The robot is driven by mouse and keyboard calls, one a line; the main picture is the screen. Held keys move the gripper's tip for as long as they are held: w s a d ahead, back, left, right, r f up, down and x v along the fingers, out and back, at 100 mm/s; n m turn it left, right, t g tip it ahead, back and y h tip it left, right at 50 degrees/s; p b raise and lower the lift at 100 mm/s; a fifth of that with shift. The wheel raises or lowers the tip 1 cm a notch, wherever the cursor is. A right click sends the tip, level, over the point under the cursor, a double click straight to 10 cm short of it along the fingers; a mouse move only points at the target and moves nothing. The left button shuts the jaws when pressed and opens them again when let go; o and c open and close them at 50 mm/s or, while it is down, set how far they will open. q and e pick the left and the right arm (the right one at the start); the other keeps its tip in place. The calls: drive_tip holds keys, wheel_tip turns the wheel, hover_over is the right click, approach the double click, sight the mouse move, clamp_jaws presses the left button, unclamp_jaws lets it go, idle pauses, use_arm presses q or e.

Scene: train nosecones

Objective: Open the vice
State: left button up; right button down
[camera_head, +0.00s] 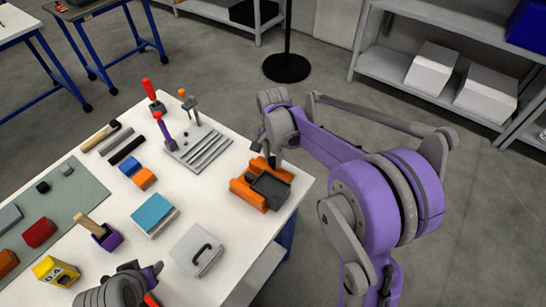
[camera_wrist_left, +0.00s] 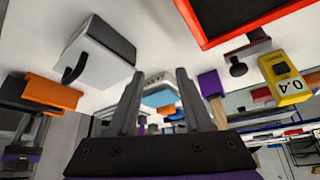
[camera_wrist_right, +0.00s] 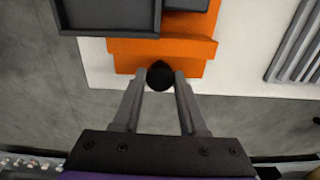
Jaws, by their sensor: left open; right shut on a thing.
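The orange vice (camera_head: 262,185) with a dark grey tray-like part (camera_head: 270,188) sits near the right corner of the white table. In the right wrist view its orange body (camera_wrist_right: 165,55) lies straight ahead, with a round black knob (camera_wrist_right: 160,76) at its near side. My right gripper (camera_wrist_right: 160,88) is shut on the black knob, one finger on each side. In the head view the right arm covers the knob. My left gripper (camera_wrist_left: 158,78) is open and empty over the table's front part. The vice also shows in the left wrist view (camera_wrist_left: 52,92).
Grey shelving (camera_head: 400,68) stands behind at the right.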

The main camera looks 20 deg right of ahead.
use_arm(q)
drive_tip(key=shift+f, duration=0.15)
drive_tip(key=shift+s+f+b, duration=0.4)
drive_tip(key=shift+f+b, duration=0.3)
drive_tip(key=shift+f, duration=0.15)
use_arm(e)
drive_tip(key=n, duration=0.4)
drive_tip(key=shift+n, duration=0.3)
use_arm(q)
drive_tip(key=shift+s+f+b, duration=0.15)
drive_tip(key=shift+f+b, duration=0.25)
drive_tip(key=shift+f, duration=0.15)
use_arm(e)
drive_tip(key=shift+n, duration=2.2)
drive_tip(key=shift+s+f, duration=0.1)
drive_tip(key=shift+f, duration=0.05)
drive_tip(key=c, duration=0.7)
unclamp_jaws()
drive_tip(key=shift+c, duration=0.2)
use_arm(q)
drive_tip(key=shift+s+d, duration=0.1)
use_arm(e)
drive_tip(key=o, duration=0.3)
use_arm(q)
drive_tip(key=shift+r, duration=0.1)
use_arm(e)
drive_tip(key=shift+a+r, duration=0.1)
drive_tip(key=shift+r, duration=0.1)
